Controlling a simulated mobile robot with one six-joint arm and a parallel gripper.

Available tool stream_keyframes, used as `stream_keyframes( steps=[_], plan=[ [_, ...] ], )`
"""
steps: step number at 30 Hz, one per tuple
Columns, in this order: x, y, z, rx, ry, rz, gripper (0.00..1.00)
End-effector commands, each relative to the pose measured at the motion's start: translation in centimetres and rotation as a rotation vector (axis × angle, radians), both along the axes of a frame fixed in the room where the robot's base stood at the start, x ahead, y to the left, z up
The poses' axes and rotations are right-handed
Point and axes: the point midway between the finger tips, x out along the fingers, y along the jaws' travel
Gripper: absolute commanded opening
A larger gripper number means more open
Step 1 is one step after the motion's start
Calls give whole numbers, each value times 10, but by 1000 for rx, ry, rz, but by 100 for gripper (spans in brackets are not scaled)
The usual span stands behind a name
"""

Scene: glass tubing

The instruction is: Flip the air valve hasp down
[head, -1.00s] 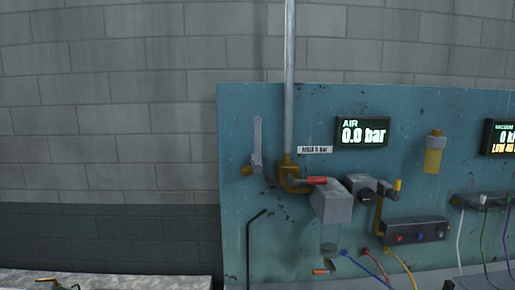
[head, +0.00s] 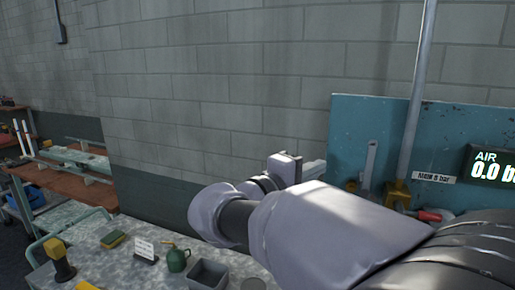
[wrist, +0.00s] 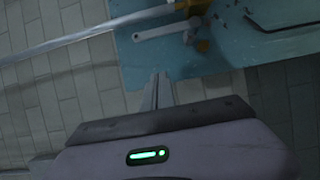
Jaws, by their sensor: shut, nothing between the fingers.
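The air valve hasp looks to be the pale grey bar (head: 370,158) standing upright at the left of the teal panel, left of the vertical pipe. In the wrist view the same bar (wrist: 163,31) lies across the top, with a brass fitting (wrist: 203,45) at its right end. My gripper (head: 318,170) is left of the panel in the head view, pointing toward it. In the wrist view my gripper's fingers (wrist: 159,78) are together and empty, with a visible gap in the picture between their tips and the bar. My arm hides the lower panel.
The grey pipe (head: 416,90) rises beside the bar, above a brass fitting (head: 397,193) and a red handle (head: 432,215). The AIR display (head: 490,165) is at the right. A bench below holds a green oil can (head: 178,260) and a grey bin (head: 207,274).

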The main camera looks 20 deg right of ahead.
Motion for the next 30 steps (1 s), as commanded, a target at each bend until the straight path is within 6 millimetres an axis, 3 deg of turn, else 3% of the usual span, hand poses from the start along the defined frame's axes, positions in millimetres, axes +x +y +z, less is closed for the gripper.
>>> stream_keyframes(
  steps=[11,26,30],
  plan=[
    [3,-3,1,-6,-1,1,0],
    [48,-92,0,-5,-1,-1,0],
    [28,-106,0,-5,-1,1,0]
  ],
)
